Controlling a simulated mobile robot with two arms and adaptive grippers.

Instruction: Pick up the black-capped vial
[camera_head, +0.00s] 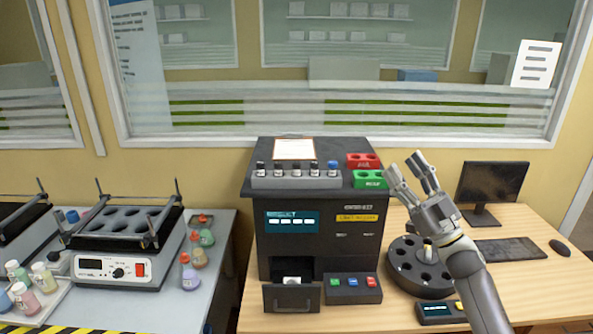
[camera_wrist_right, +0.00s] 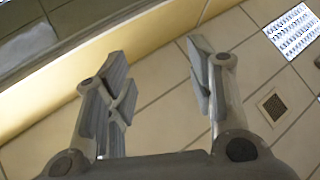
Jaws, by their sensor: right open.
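A grey rack (camera_head: 296,183) on top of the dark analysis machine (camera_head: 318,225) holds a row of several small vials. Most caps look black, such as the black-capped vial (camera_head: 260,168) at the left end; the right-end vial (camera_head: 332,168) has a blue cap. Only the vials' upper parts show. My right gripper (camera_head: 413,172) is raised to the right of the rack, fingers pointing up, open and apart from the vials. In the right wrist view its two fingers (camera_wrist_right: 160,88) are spread with nothing between them. My left gripper is out of view.
Red (camera_head: 363,160) and green (camera_head: 369,180) holders sit beside the rack. A black round carousel (camera_head: 408,272) stands below my right gripper. A monitor (camera_head: 492,187) and keyboard (camera_head: 508,250) are at the right. A heater block (camera_head: 125,250) and bottles stand left. The machine's drawer (camera_head: 291,298) is open.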

